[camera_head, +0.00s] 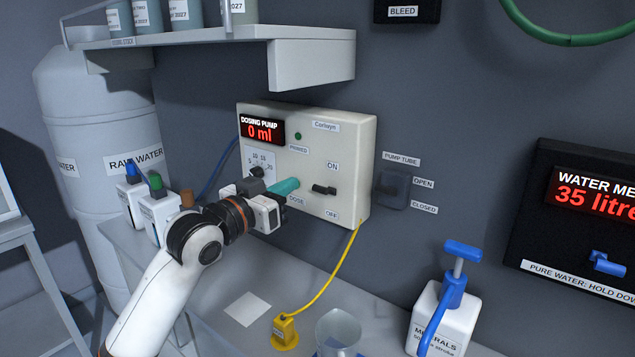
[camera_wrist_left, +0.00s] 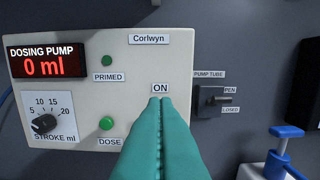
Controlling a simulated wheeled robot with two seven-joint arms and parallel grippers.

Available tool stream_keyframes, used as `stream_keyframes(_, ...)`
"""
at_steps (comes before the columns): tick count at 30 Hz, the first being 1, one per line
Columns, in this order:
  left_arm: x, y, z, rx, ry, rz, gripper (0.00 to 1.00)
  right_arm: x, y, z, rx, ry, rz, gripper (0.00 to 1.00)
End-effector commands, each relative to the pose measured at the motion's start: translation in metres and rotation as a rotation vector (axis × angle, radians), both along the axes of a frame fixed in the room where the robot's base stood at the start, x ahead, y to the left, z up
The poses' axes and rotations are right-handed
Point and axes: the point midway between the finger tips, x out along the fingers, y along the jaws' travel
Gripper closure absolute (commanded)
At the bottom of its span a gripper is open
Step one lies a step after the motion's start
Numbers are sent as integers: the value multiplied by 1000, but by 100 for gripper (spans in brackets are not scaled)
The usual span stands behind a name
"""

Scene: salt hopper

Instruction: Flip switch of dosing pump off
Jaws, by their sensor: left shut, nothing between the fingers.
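The dosing pump (camera_head: 348,140) is a cream box on the wall, with a red display reading 0 ml. Its black switch (camera_head: 324,190) sits between the ON label above and the OFF label below; I cannot tell which way the lever is set. My left gripper (camera_head: 290,186) has teal fingers, shut and empty, just left of the switch in the head view. In the left wrist view the shut fingers (camera_wrist_left: 160,102) reach up to just below the ON label and hide the switch. The DOSE button (camera_wrist_left: 106,123) shows green left of the fingers. My right gripper is not in view.
A pump tube valve (camera_head: 392,189) is right of the pump. A shelf (camera_head: 310,62) overhangs it. A yellow cable runs down to a yellow plug (camera_head: 285,333). A clear beaker (camera_head: 338,330) and a minerals bottle (camera_head: 440,320) stand below.

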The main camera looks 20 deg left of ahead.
Motion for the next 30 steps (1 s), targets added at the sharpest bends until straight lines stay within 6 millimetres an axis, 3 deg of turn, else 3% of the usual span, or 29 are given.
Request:
stream_keyframes(3, 0, 1, 9, -5, -17, -4, 100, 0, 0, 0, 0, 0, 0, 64)
stream_keyframes(16, 8, -2, 12, -7, -17, -4, 100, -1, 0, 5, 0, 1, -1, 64)
stream_keyframes(30, 93, -33, 18, -6, -15, -4, 100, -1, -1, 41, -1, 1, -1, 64)
